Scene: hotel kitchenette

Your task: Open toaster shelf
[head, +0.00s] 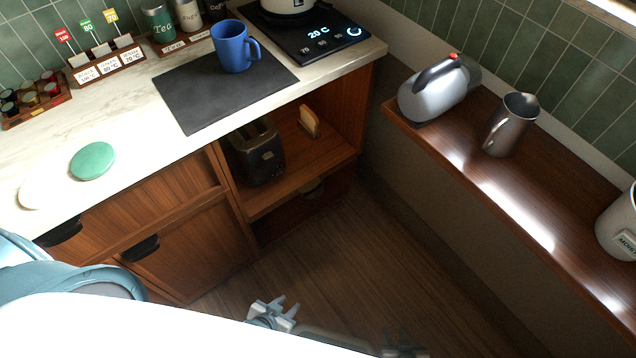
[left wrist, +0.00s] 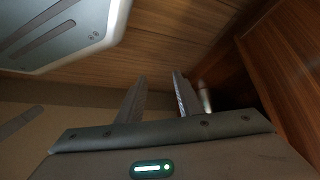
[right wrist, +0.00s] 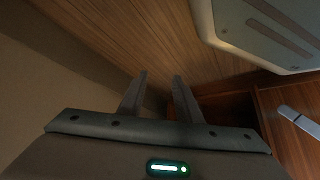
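The dark toaster (head: 257,152) stands on a wooden shelf (head: 283,190) in the cabinet under the counter, with a small wooden rack (head: 309,121) beside it. The shelf's front is uncovered. My left gripper (head: 284,308) is low over the floor, in front of the cabinet and apart from it. In the left wrist view its fingers (left wrist: 158,76) are apart with nothing between them. My right gripper (head: 404,346) is dim at the bottom edge of the head view, further right. In the right wrist view its fingers (right wrist: 160,76) are apart and empty.
Wooden doors with dark handles (head: 141,249) are left of the shelf. The counter holds a blue mug (head: 234,48) on a dark mat (head: 195,98). A side ledge (head: 480,165) carries a kettle (head: 436,92) and a metal jug (head: 511,124). The floor (head: 340,260) between is clear.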

